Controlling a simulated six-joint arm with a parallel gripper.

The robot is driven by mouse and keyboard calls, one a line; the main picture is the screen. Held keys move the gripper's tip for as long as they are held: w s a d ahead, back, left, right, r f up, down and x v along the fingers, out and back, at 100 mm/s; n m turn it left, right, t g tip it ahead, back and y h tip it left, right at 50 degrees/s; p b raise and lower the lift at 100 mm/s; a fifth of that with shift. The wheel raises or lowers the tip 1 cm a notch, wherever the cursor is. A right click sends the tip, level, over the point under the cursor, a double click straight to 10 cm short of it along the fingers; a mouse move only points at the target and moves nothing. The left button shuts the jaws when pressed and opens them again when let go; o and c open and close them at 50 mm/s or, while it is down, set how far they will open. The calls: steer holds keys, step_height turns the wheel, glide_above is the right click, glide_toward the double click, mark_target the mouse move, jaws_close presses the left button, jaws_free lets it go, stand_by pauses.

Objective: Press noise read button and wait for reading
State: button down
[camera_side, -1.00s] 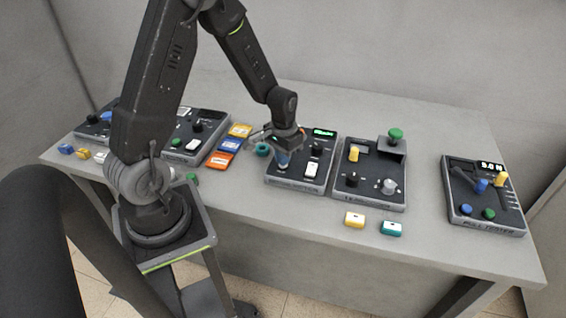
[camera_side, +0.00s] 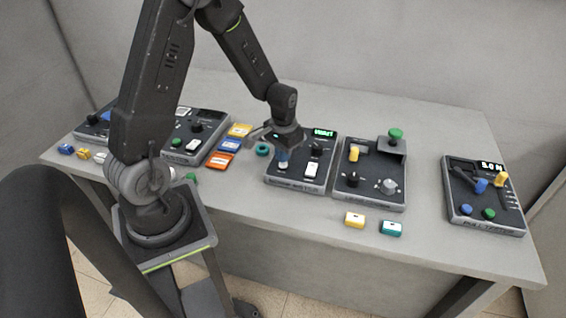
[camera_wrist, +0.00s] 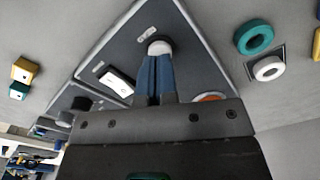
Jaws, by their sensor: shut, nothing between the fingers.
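The noise panel is the dark slanted box (camera_side: 318,180) in the middle of the table, with a lit green display (camera_side: 324,133), a black knob (camera_side: 317,149) and a white rocker (camera_side: 311,170). My gripper (camera_side: 282,164) is shut and empty, pointing down over the panel's left part. In the wrist view, the blue fingertips (camera_wrist: 155,75) are together at a round white button (camera_wrist: 159,47) and seem to touch it. How far the button is pressed cannot be told. The display text is too small to read surely; it looks like a word.
Another panel with a green mushroom knob (camera_side: 395,134) stands close on the right. A panel with a numeric display (camera_side: 491,166) is farther right. Yellow (camera_side: 354,219) and teal (camera_side: 391,228) blocks lie in front.

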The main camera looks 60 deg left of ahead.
steer(key=shift+r, duration=2.5)
steer(key=s+d+r+m+t, duration=0.1)
steer(key=s+d+r+t, duration=0.1)
steer(key=s+d+r, duration=0.4)
steer(key=s+d+r+m+t, duration=0.2)
steer(key=s+d+r, duration=0.5)
steer(key=r, duration=0.6)
steer(key=shift+s+d+t, duration=0.3)
steer(key=shift+d+t, duration=0.4)
steer(key=shift+t, duration=0.1)
